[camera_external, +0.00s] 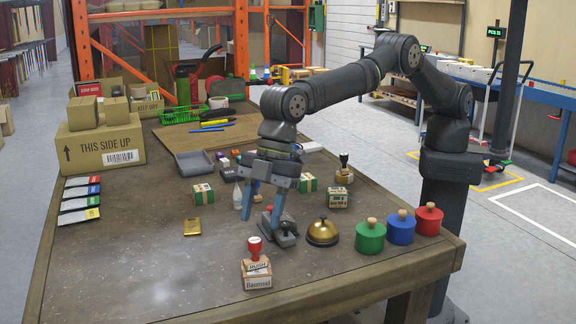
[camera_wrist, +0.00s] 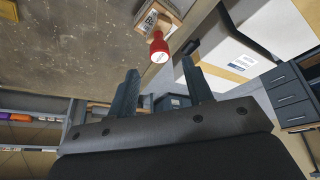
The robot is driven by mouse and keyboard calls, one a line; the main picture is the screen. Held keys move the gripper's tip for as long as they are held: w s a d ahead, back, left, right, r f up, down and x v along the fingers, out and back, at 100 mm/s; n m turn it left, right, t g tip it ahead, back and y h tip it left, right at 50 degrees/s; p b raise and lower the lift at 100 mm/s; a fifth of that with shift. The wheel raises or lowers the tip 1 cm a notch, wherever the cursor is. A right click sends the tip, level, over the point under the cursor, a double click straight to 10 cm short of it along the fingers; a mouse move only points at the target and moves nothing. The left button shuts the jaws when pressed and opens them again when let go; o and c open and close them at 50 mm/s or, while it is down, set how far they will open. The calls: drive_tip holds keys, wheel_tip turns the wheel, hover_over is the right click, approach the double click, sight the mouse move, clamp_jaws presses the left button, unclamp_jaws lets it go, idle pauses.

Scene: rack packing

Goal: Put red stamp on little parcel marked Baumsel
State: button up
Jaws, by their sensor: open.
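The little parcel marked Baumsel (camera_external: 257,282) sits near the front edge of the table. The red stamp (camera_external: 254,245), with a red knob and a wooden block reading RUSH, stands upright on top of it. My gripper (camera_external: 262,222) points down, open and empty, behind the stamp and apart from it. In the wrist view, the stamp's red knob (camera_wrist: 160,50) lies just beyond the open fingers (camera_wrist: 159,68). The parcel (camera_wrist: 172,6) is only partly in that view.
A dark grey device (camera_external: 285,238) and a brass bell (camera_external: 322,233) stand right of the stamp. Green (camera_external: 370,238), blue (camera_external: 401,228) and red (camera_external: 429,219) knobbed cylinders line the right edge. A gold piece (camera_external: 192,227) lies left. The front left table (camera_external: 130,270) is clear.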

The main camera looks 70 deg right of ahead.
sight(255, 239)
drive_tip(key=v, duration=0.5)
drive_tip(key=shift+a+f, duration=0.1)
drive_tip(key=shift+f, duration=0.1)
drive_tip(key=x, duration=1.2)
drive_tip(key=shift+f, duration=0.1)
drive_tip(key=shift+r, duration=0.2)
